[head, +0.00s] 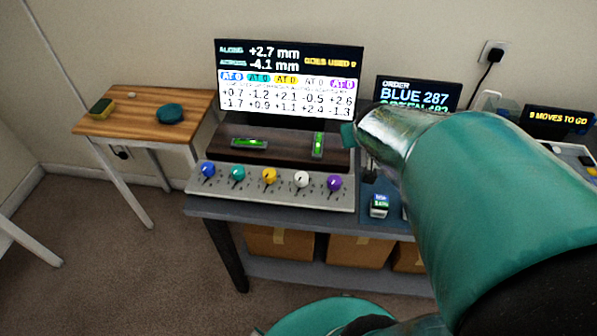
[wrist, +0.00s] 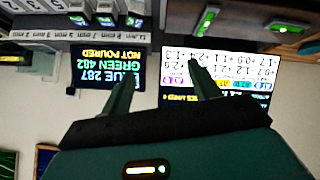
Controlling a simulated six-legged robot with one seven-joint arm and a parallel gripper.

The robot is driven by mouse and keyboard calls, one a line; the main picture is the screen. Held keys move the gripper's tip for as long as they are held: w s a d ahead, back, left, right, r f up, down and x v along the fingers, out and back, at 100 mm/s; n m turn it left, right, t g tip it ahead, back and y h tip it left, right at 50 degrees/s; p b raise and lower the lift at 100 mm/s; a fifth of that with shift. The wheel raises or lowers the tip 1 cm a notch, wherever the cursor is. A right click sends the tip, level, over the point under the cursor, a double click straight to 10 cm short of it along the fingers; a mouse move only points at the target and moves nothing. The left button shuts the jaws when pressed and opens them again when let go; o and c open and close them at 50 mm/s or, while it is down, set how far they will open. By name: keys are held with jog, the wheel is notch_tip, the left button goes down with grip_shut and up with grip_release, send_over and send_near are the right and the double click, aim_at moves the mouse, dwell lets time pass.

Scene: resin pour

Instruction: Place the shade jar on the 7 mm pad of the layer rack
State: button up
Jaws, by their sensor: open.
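My gripper (wrist: 161,68) is open and empty in the wrist view, its two dark fingers apart in front of the screens, which show upside down. In the head view my teal arm hides most of it. A grey rack-like strip with "mm" marks (wrist: 45,34) runs along the upper left of the wrist view, with pale numbered blocks (wrist: 38,8) beside it. I cannot read which mark is 7 mm. A small block with a lit label (head: 379,205) stands on the bench in the head view. I cannot make out the shade jar for certain.
A knob panel (head: 283,190) with several coloured knobs fronts the bench. Behind it are a dark board (head: 277,149) with two green levels and a large screen (head: 288,112). An order screen (head: 418,89) stands right. A wooden side table (head: 137,115) is at left.

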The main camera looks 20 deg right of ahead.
jog(key=s+a+r+n+g+y, duration=0.1)
jog(key=s+a, duration=0.4)
jog(key=a, duration=0.5)
jog(key=s+a+r+n+g+y, duration=0.1)
jog(key=s+a+r+n+y, duration=0.1)
jog(key=s+a, duration=0.4)
jog(key=a+r+y, duration=0.1)
jog(key=a+r, duration=0.1)
jog(key=a, duration=0.2)
jog(key=shift+s+y, duration=0.2)
jog(key=shift+y, duration=0.2)
jog(key=shift+r, duration=0.1)
jog(key=shift+c, duration=0.4)
